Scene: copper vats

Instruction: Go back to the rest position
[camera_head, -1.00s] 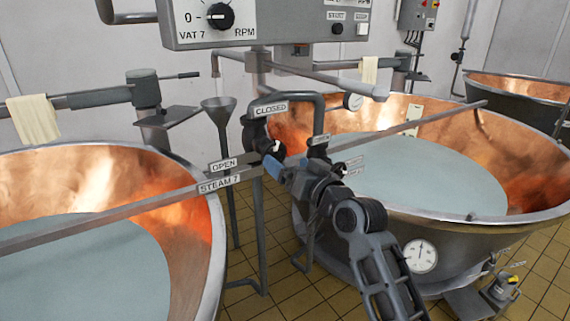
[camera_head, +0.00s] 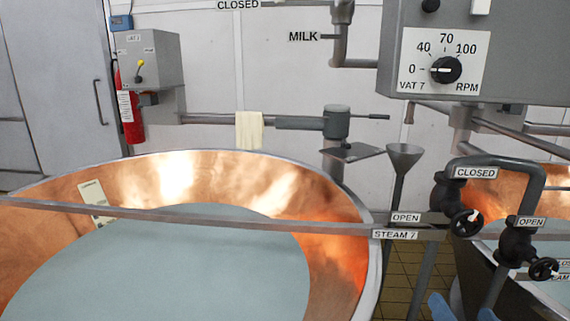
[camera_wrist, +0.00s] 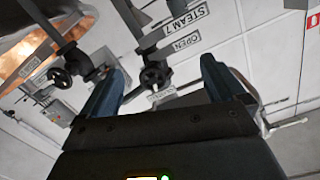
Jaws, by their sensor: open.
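My gripper (camera_head: 463,310) shows only as two blue fingertips at the bottom edge of the head view, below the steam valves. In the wrist view my gripper (camera_wrist: 160,82) is open, with nothing between its fingers. A dark valve handwheel (camera_head: 466,222) sits on the pipe beside the STEAM 7 label (camera_head: 395,234). A second handwheel (camera_head: 543,268) sits lower right, under an OPEN label. The wrist view is tilted; one handwheel (camera_wrist: 155,75) appears beyond the gap between the fingers, apart from them. The rest of my arm is out of the head view.
A large copper vat (camera_head: 330,190) with pale liquid fills the left; a long bar (camera_head: 200,215) crosses it. A second vat (camera_head: 560,190) is at right. The VAT 7 control box (camera_head: 390,50) hangs above. Tiled floor shows in the gap.

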